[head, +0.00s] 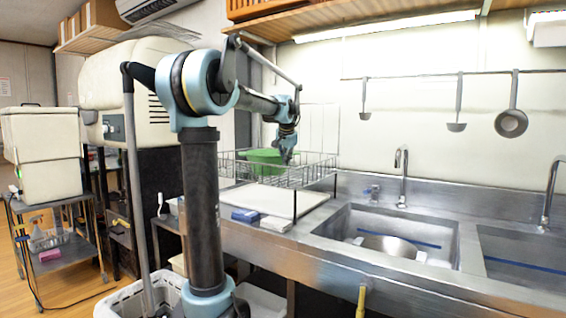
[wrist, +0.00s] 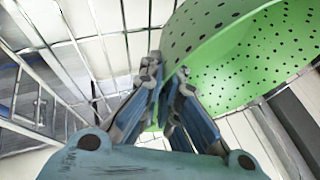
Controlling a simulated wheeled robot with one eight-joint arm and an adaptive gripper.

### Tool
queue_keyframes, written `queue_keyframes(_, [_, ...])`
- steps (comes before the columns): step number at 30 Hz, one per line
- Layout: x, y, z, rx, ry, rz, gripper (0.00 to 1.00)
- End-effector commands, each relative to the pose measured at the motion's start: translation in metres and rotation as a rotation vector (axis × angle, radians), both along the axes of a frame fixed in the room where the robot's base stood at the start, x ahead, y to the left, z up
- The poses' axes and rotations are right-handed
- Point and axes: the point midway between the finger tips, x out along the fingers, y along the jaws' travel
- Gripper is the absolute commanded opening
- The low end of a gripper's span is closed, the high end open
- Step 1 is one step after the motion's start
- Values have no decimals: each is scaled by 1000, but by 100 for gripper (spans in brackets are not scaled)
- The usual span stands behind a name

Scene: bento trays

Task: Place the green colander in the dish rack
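The green colander (head: 262,156) is at the wire dish rack (head: 318,168), within its outline in the head view, with its upper part showing about level with the top wires. I cannot tell whether it rests on the rack floor. In the wrist view the colander (wrist: 255,55) fills the upper right, its holed wall close to the camera. My gripper (head: 287,155) is at the colander's right side, pointing down. In the wrist view my gripper (wrist: 165,90) has its fingers close together on either side of the colander's rim, shut on it. The fingertips are partly hidden.
A blue sponge (head: 245,215) lies on the counter edge. Ladles hang on the wall rail, clear of the arm.

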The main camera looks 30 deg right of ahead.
Motion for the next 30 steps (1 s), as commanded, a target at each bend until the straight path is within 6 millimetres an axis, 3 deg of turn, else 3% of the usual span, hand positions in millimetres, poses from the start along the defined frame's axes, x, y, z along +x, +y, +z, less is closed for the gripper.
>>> queue_keyframes(4, [0,0,-1,0,0,0,0])
queue_keyframes(8, [0,0,-1,0,0,0,25])
queue_keyframes(20, [0,2,1,0,0,2,25])
queue_keyframes(30, [-24,17,45,0,1,2,25])
